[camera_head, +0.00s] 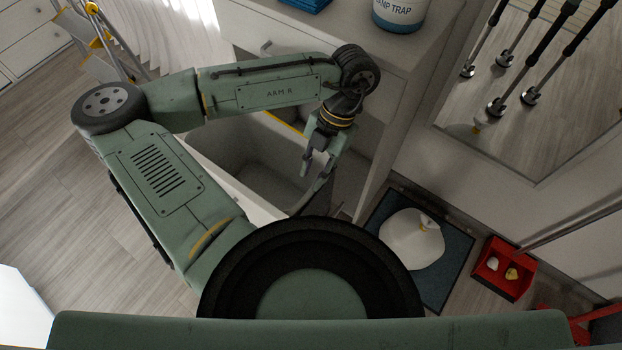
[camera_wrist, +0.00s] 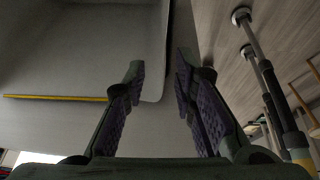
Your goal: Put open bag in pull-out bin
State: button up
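The pull-out bin (camera_head: 262,160) is a pale grey, open-topped box, drawn out of the white cabinet below the counter. My gripper (camera_head: 316,170) is over its right end and points down. In the wrist view my gripper (camera_wrist: 160,66) has its two fingers apart, with nothing between them. A pale grey wall with a rounded corner (camera_wrist: 110,50) lies beyond the fingers there. I cannot clearly make out an open bag. A smooth white rounded thing (camera_head: 408,240) with a small yellowish top lies on the floor mat; I cannot tell whether it is a bag.
The dark blue mat (camera_head: 443,280) lies right of the cabinet. A red tray (camera_head: 505,268) with small items is beside it. Several poles (camera_head: 497,103) stand at the upper right. A white tub (camera_head: 400,12) sits on the counter. Open wooden floor (camera_head: 70,190) is at left.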

jog(key=shift+v, duration=2)
jog(key=shift+d, duration=0.1)
